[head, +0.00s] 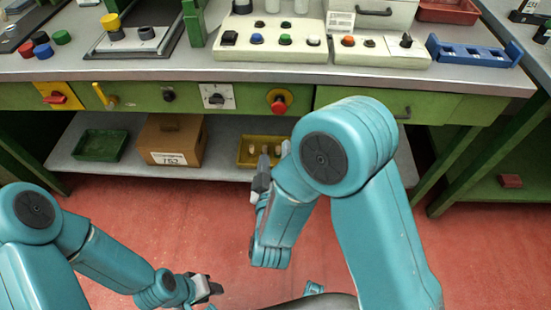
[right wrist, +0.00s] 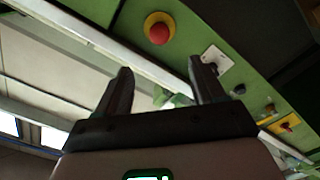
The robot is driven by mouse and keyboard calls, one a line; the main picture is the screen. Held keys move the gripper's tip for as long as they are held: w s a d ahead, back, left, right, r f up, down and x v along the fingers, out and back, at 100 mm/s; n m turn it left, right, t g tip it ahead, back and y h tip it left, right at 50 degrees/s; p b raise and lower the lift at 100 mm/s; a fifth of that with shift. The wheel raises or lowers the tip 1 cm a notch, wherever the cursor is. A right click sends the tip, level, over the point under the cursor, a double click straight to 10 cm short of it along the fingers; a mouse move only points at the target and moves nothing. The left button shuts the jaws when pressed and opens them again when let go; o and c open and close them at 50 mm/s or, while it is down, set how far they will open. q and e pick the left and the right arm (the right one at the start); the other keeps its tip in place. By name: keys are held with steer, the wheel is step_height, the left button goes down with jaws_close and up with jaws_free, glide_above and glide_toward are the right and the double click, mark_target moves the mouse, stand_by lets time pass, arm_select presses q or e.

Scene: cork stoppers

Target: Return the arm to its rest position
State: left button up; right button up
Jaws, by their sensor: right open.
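My right arm reaches in from the right in the head view, folded at the elbow. Its gripper (head: 262,182) is in front of the lower shelf, close to the yellow tray (head: 243,152). In the right wrist view the right gripper (right wrist: 163,85) is open, its two dark fingers apart with nothing held between them. Several small tan pieces that look like cork stoppers (head: 265,149) are in the yellow tray, partly hidden by my right arm. My left gripper (head: 208,287) is low at the left above the red floor; its finger gap is unclear.
The green workbench (head: 480,82) has a red stop button (head: 279,102) on its front, also in the right wrist view (right wrist: 158,33). The lower shelf (head: 215,167) holds a cardboard box (head: 172,141) and a green tray (head: 100,146). The red floor between the arms is clear.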

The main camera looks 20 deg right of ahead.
steer(key=shift+s, duration=0.25)
stand_by(0.3)
steer(key=d+f+m+g+h, duration=0.2)
steer(key=d+f+g, duration=0.2)
steer(key=d+f, duration=0.55)
steer(key=s+a+f+m+g+y, duration=0.15)
steer(key=s+f+g+y, duration=0.25)
steer(key=f, duration=0.4)
steer(key=s+a+f+m+g+y, duration=0.1)
steer(key=s+f+m+g+y, duration=0.2)
steer(key=f, duration=0.5)
steer(key=s+a+f+m+g+y, duration=0.1)
steer(key=s+a+g+y, duration=0.45)
steer(key=s, duration=0.65)
step_height(320, 180, up, 16)
steer(key=p, duration=1.6)
steer(key=shift+w+a+r+h+p, duration=0.15)
steer(key=shift+w+a+h+p, duration=0.2)
steer(key=shift+w+h, duration=0.1)
